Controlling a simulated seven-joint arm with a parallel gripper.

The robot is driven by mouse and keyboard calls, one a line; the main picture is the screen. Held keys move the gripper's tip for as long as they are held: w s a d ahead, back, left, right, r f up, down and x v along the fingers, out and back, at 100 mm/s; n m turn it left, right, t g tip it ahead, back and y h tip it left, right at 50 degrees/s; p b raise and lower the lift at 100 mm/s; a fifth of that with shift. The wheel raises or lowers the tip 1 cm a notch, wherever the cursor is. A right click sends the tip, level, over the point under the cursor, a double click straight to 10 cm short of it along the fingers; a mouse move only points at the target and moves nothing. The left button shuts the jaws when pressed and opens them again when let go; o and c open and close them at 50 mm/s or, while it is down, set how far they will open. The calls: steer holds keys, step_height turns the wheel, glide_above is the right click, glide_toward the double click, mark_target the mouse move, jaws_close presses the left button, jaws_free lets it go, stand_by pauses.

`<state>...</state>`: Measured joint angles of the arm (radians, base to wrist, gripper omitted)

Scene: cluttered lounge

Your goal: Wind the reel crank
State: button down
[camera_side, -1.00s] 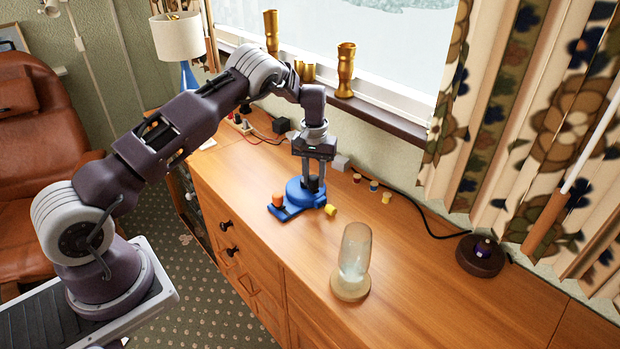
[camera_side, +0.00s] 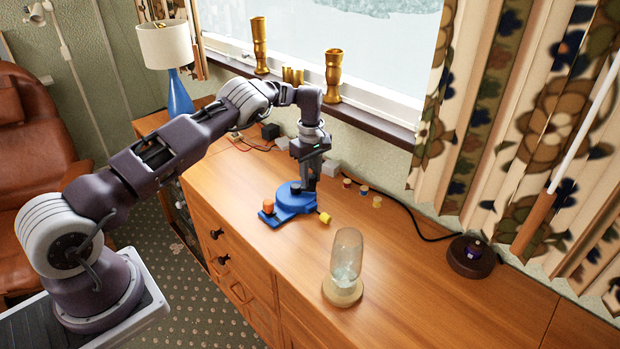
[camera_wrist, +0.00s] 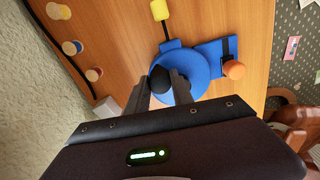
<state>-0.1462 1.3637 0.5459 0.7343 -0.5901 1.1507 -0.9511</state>
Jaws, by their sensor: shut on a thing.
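The blue reel (camera_side: 288,205) sits on the wooden cabinet top, with a round disc and a flat arm reaching to the left. An orange knob (camera_side: 268,204) stands on that arm, and a yellow piece (camera_side: 325,218) sticks out at the disc's right. My gripper (camera_side: 304,187) reaches down over the disc's far right side. In the wrist view the blue disc (camera_wrist: 190,70) carries a black crank knob (camera_wrist: 160,78). My fingers (camera_wrist: 158,88) are shut on this knob from both sides. The orange knob (camera_wrist: 234,70) and yellow piece (camera_wrist: 160,10) are apart from my fingers.
A glass jar (camera_side: 346,258) stands on the cabinet in front and to the right. Several small spools (camera_side: 364,190) and a black cable (camera_side: 415,218) lie behind it. A dark round base (camera_side: 471,257) is at right.

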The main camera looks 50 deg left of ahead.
mark_target(311, 173)
steer(key=shift+w+a+n, duration=0.2)
steer(key=shift+a+n, duration=0.05)
steer(key=shift+n, duration=0.55)
steer(key=c, duration=1.1)
jaws_free()
steer(key=shift+r, duration=0.1)
step_height(311, 173, up, 7)
steer(key=shift+f, duration=0.1)
